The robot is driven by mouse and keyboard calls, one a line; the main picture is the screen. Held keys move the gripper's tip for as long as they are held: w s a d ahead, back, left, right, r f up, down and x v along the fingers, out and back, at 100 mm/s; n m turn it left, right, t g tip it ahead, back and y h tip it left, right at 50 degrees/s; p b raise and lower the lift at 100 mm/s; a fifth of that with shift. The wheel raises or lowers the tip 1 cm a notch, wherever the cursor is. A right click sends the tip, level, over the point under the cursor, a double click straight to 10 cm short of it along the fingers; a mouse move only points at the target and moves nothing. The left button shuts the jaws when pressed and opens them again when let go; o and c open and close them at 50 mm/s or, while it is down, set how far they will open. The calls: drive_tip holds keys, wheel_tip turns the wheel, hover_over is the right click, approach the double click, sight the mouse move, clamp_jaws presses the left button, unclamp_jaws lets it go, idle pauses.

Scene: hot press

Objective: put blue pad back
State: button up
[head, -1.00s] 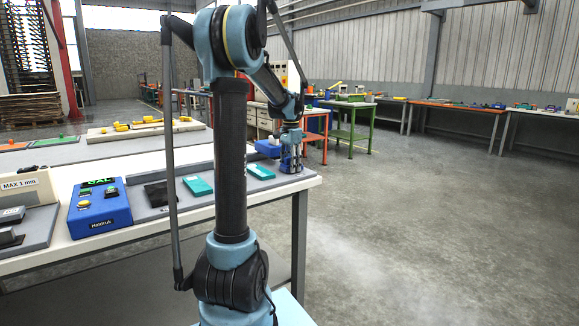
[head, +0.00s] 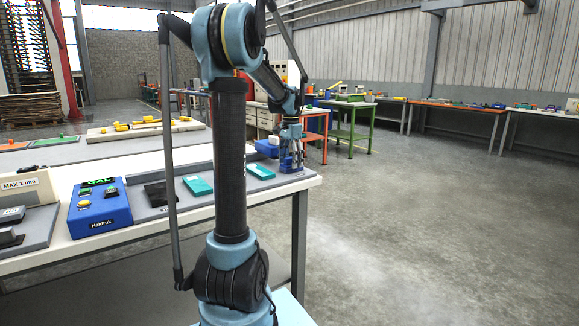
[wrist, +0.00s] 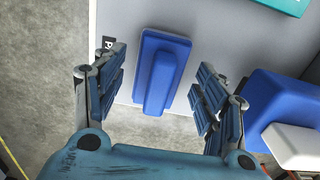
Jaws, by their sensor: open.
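The blue pad (wrist: 160,72), a flat block with a raised grip bar on top, lies on the grey board near the board's edge in the wrist view. My gripper (wrist: 158,92) is open, with one finger on each side of the pad and clear gaps to it. In the head view my gripper (head: 291,167) is over the right end of the table, where I cannot make out the pad apart from the fingers.
A blue box with a white top (wrist: 285,115) stands close to the right finger. Teal pads (head: 198,185) and a black pad (head: 158,194) lie along the grey board. A blue control box (head: 100,207) stands left. Floor lies beyond the table's right edge.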

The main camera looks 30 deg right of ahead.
wheel_tip(320, 180, up, 10)
drive_tip(key=shift+r, duration=0.2)
drive_tip(key=shift+s, duration=0.1)
idle(0.6)
